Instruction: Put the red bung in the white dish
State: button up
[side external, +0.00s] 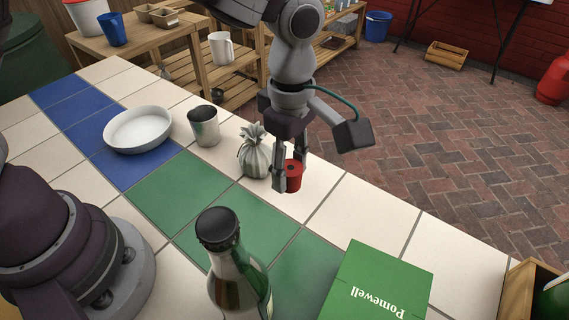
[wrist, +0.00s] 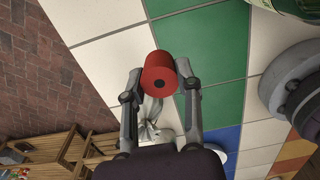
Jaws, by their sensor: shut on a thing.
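The red bung (side external: 294,176) is between the fingers of my gripper (side external: 287,182), which is shut on it near the tiled top. Whether the bung touches the tiles is hard to tell.
A small tied sack (side external: 255,158) stands just left of my gripper, and a metal cup (side external: 204,126) stands between it and the dish. A dark-capped bottle (side external: 236,265) and a green box (side external: 377,285) stand at the front. Green tiles (side external: 180,195) between are clear.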

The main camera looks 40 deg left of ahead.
notch_tip(320, 180, up, 7)
jog(key=shift+f, duration=0.1)
jog(key=w+a+n, duration=0.3)
jog(key=w+a, duration=0.2)
jog(key=a, duration=0.5)
jog(key=n, duration=0.8)
send_over(141, 133)
notch_tip(141, 133, down, 4)
notch_tip(141, 133, down, 12)
jog(key=shift+f, duration=0.1)
